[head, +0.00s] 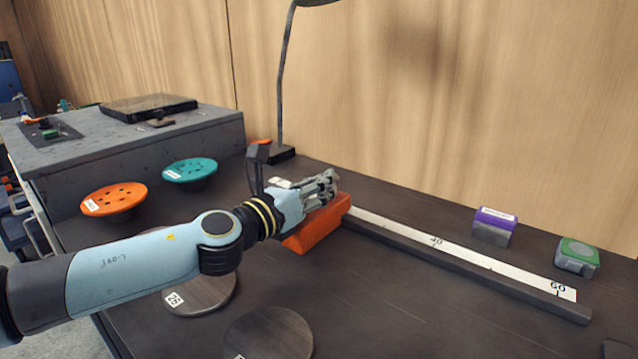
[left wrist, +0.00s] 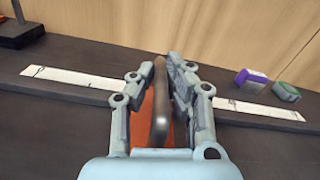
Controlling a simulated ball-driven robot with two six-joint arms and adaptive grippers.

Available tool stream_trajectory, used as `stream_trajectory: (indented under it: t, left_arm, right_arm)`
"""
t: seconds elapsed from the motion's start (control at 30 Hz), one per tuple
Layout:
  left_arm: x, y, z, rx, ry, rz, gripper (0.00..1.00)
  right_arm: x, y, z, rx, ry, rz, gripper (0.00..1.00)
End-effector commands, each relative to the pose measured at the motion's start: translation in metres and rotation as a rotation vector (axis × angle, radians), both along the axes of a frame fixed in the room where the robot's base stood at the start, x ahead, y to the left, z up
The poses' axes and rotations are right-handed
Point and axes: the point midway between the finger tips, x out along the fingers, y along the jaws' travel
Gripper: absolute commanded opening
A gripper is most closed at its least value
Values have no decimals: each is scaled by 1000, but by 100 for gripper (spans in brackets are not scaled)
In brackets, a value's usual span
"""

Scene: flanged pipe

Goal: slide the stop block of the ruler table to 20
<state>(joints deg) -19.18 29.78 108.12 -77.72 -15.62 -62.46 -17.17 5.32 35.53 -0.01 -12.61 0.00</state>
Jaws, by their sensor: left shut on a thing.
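The orange stop block (head: 318,230) sits across the ruler table's dark rail (head: 470,268), left of the printed 40. It also shows in the left wrist view (left wrist: 142,128), between my fingers. My left gripper (head: 325,188) is over the block and shut on its grey upright handle (left wrist: 161,100). The white ruler strip (head: 490,262) shows 40 and 60 right of the block. The arm and block cover the scale near the block, so its exact reading cannot be told. My right gripper is not in view.
A purple-and-grey box (head: 493,228) and a green-topped grey box (head: 577,257) stand behind the ruler's right part. A lamp (head: 283,100) stands behind its left end. Orange (head: 114,200) and teal (head: 190,170) discs are at left. Dark round discs (head: 268,335) lie in front.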

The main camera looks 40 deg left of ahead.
Motion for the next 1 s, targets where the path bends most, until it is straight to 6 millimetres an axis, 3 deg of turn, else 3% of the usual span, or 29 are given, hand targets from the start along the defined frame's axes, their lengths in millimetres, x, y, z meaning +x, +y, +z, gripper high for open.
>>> stream_trajectory:
  t: [0.07,0.1,0.27,0.43,0.77,0.87,1.0]
  left_arm:
    - [1,2,2,3,-5,5,0]
    - [1,2,2,3,-5,5,18]
    - [1,1,2,2,-4,3,36]
    - [1,1,3,3,-5,3,36]
    - [-1,1,2,2,-4,4,36]
    - [-10,0,1,5,-1,3,36]
    - [-37,-3,0,6,1,2,36]
  right_arm:
    - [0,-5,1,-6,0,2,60]
    - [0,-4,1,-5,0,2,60]
    - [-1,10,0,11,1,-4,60]
    - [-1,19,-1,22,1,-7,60]
    - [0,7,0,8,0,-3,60]
    - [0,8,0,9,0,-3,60]
    - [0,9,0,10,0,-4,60]
